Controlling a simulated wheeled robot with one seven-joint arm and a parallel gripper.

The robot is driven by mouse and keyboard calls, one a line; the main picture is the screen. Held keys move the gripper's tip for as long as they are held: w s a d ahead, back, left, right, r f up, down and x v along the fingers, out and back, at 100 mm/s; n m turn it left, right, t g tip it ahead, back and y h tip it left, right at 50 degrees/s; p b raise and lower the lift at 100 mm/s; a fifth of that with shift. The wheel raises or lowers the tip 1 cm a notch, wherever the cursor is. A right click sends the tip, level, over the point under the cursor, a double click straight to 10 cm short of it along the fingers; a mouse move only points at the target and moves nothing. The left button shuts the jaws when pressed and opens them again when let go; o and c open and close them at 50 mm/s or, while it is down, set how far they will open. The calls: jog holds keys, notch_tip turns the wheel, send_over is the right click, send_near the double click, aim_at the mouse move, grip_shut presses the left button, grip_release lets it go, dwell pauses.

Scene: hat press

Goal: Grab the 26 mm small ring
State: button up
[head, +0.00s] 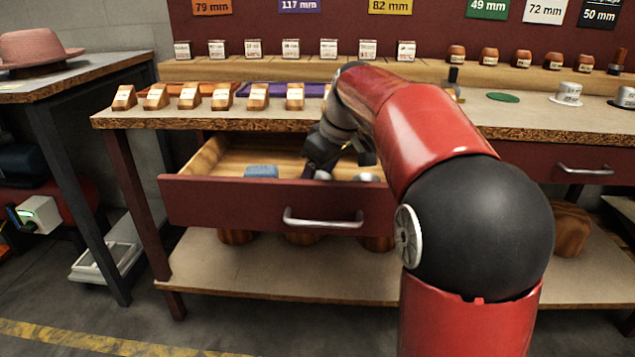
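My red and black arm reaches over the workbench (500,117) and down into an open drawer (250,199). My gripper (318,165) is dark and small at the drawer's inside, partly hidden by the arm; I cannot tell whether its fingers are open or shut. Pale metallic round pieces (367,177) show just above the drawer's front edge, close to the gripper. I cannot make out a 26 mm marking on any of them, so I cannot tell which is the small ring. Most of the drawer floor is hidden by its front.
A blue block (261,171) lies in the drawer, left of the gripper. Labelled wooden blocks (188,97) line the bench above. A closed drawer (590,165) is at right. A pink hat (38,47) rests on the left table (95,72). Open floor lies in front at left.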

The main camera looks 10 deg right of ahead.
jog(key=c, duration=0.6)
jog(key=shift+r, duration=0.1)
